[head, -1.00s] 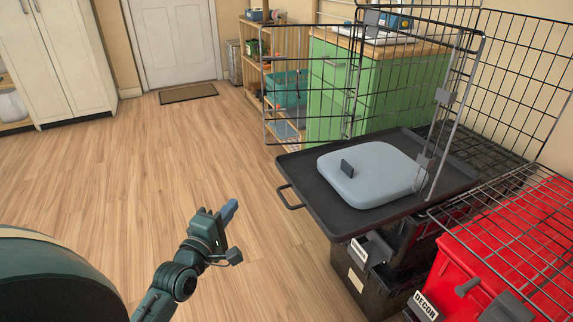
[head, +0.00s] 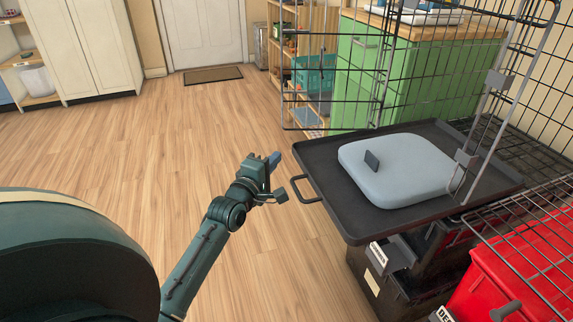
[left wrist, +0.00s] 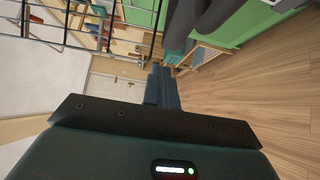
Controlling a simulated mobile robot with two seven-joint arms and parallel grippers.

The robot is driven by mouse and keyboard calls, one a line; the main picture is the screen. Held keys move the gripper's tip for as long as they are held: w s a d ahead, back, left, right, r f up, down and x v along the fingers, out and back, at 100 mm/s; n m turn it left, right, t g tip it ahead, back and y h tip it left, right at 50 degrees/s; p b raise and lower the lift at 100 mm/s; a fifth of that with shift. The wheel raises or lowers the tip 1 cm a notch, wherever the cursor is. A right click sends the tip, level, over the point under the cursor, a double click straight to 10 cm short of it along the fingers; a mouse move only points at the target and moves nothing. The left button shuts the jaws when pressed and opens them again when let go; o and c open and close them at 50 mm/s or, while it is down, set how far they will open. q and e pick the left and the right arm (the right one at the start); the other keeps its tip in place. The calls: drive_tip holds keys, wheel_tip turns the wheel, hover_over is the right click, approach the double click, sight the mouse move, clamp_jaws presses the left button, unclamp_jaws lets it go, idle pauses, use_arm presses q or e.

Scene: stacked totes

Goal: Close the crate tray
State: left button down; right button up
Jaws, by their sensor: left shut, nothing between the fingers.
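The dark crate tray (head: 350,219) is pulled out of the wire crate (head: 490,95) and juts over the floor in the head view. A loop handle (head: 306,189) sticks out from its front left edge. A light blue cushion (head: 400,170) with a small dark tab lies on the tray. My left gripper (head: 272,160) is shut and empty, to the left of the handle and apart from it. It also shows in the left wrist view (left wrist: 163,85), fingers together. My right gripper is not in view.
The open wire door (head: 335,70) stands above the tray's far side. Dark and red totes (head: 500,285) are stacked below. A green cabinet (head: 425,85) and a wooden shelf (head: 300,60) stand behind. The wooden floor on the left is clear.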

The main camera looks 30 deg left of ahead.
use_arm(q)
drive_tip(key=shift+w+d+b, duration=0.3)
drive_tip(key=shift+w+d, duration=0.85)
drive_tip(key=shift+w, duration=0.1)
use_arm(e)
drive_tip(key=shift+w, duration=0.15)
use_arm(q)
drive_tip(key=shift+w, duration=0.15)
